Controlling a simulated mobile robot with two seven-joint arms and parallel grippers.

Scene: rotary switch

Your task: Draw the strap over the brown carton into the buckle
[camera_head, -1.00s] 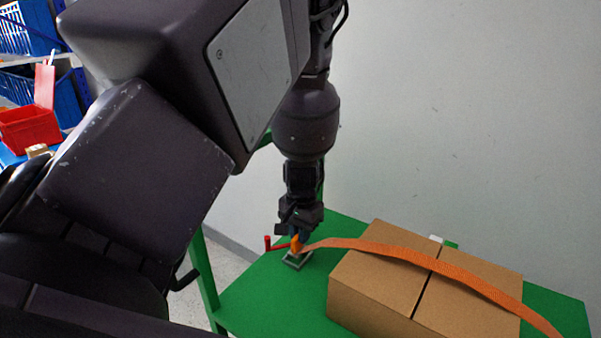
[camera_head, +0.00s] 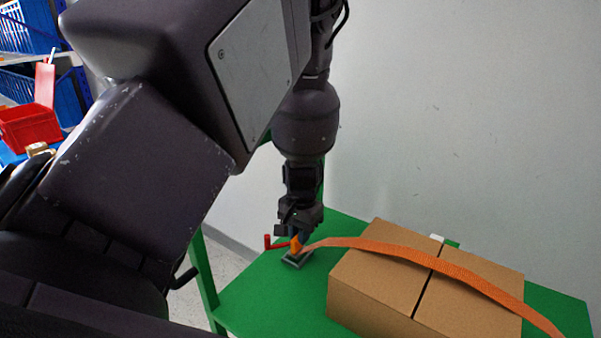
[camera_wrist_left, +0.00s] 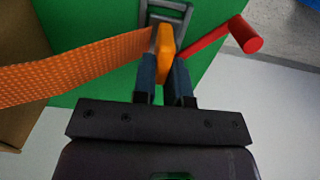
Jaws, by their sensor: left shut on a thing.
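The brown carton (camera_head: 390,285) sits on the green table. The orange strap (camera_head: 400,252) runs over its top from the right edge to the buckle side at the left. My left gripper (camera_head: 297,240) is shut on the strap's orange end tab (camera_wrist_left: 167,48), just at the grey metal buckle (camera_head: 297,259). In the left wrist view the tab lies against the near part of the buckle frame (camera_wrist_left: 166,14); I cannot tell how far it is inside. The strap (camera_wrist_left: 75,68) also shows there. My right gripper is not in view.
A red handle (camera_head: 275,243) sticks out beside the buckle, close to my left fingers. The green table (camera_head: 262,300) is clear in front of the buckle. A white wall stands behind. A red bin (camera_head: 30,127) and blue crates stand at the far left.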

